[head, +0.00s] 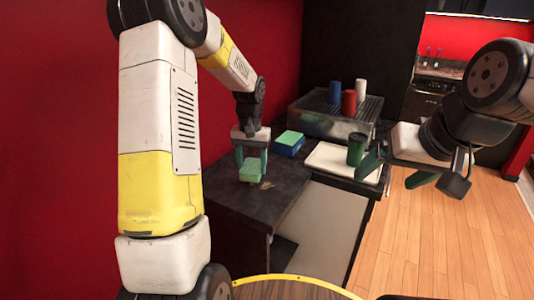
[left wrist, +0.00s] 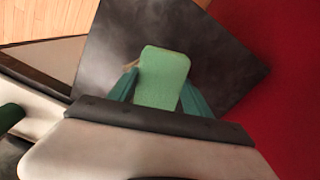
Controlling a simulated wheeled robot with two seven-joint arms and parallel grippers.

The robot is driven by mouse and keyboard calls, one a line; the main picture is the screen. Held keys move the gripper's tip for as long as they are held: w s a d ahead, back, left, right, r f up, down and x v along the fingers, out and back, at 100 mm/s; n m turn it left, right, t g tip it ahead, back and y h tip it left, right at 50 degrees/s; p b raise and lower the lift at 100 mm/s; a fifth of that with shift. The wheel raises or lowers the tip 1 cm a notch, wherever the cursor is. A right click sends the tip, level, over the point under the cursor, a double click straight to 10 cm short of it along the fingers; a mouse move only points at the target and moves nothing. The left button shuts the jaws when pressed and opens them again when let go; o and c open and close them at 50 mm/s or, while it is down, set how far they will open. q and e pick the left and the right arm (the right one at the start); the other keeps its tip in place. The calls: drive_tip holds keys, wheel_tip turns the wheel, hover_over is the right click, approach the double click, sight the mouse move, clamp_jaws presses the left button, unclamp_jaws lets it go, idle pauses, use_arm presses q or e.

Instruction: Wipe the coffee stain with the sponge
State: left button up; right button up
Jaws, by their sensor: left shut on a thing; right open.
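My left gripper (head: 252,163) is shut on a green sponge (head: 250,172) over the dark countertop (head: 232,200). The sponge also shows in the left wrist view (left wrist: 163,78), between the two teal fingers. I cannot tell whether it touches the counter. A small brownish mark, likely the coffee stain (head: 267,185), lies on the counter just right of the sponge. In the left wrist view, a brownish bit (left wrist: 131,65) shows at the sponge's left edge; the sponge may hide part of it. My right gripper (head: 396,172) is open and empty, above the wooden floor at the right.
A blue box with a green top (head: 288,142) stands behind the sponge. A white tray (head: 322,158) with a dark green cup (head: 356,148) is to its right. A metal rack (head: 310,115) with several cups stands at the back. The counter's front is clear.

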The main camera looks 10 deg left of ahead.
use_arm(q)
drive_tip(key=shift+r, duration=1.65)
drive_tip(key=shift+d, duration=0.1)
